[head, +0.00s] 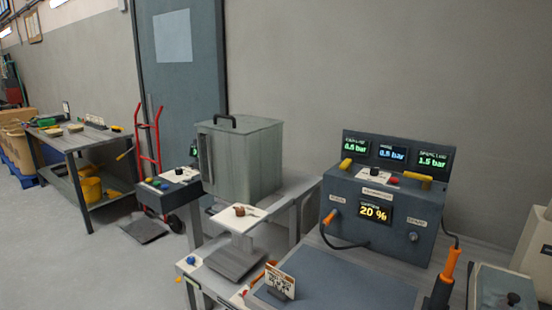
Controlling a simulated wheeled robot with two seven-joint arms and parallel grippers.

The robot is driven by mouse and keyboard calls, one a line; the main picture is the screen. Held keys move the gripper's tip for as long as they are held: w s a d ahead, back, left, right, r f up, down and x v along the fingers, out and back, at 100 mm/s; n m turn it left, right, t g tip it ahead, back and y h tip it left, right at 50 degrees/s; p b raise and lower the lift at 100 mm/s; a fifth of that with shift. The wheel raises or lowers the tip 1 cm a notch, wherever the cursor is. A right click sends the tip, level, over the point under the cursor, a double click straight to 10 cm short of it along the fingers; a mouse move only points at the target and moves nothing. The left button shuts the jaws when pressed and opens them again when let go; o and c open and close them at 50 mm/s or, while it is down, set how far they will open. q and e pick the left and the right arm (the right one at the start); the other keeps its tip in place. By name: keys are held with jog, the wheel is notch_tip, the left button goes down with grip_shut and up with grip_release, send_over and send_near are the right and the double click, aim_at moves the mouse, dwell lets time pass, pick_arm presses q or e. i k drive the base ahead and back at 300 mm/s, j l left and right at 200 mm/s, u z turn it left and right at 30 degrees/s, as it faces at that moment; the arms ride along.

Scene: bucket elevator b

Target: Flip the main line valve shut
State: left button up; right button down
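No part is readably labelled as the main line valve, so I cannot tell which one it is. A grey-blue control box (384,215) stands at the right on the bench, with displays on top and a lit "20 %" display (375,211) on its front. An orange lever-like handle (330,217) sits at the box's left front, near a black cable. A small dark knob (413,237) is on the right front. Two yellow handles (345,163) and a red button (394,181) are on top. Neither of my grippers is in view.
A tall grey cabinet (240,160) stands left of the box. A small printed sign (281,281) stands on the bench before it. An orange-and-black tool (444,281) stands upright at right. A grey lidded box (500,288) is further right. The blue-grey mat (345,285) is bare.

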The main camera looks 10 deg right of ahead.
aim_at(346, 167)
jog(key=i+j, duration=0.2)
jog(key=j, duration=0.2)
jog(key=i+j, duration=0.45)
jog(key=j, duration=0.3)
jog(key=u, duration=0.05)
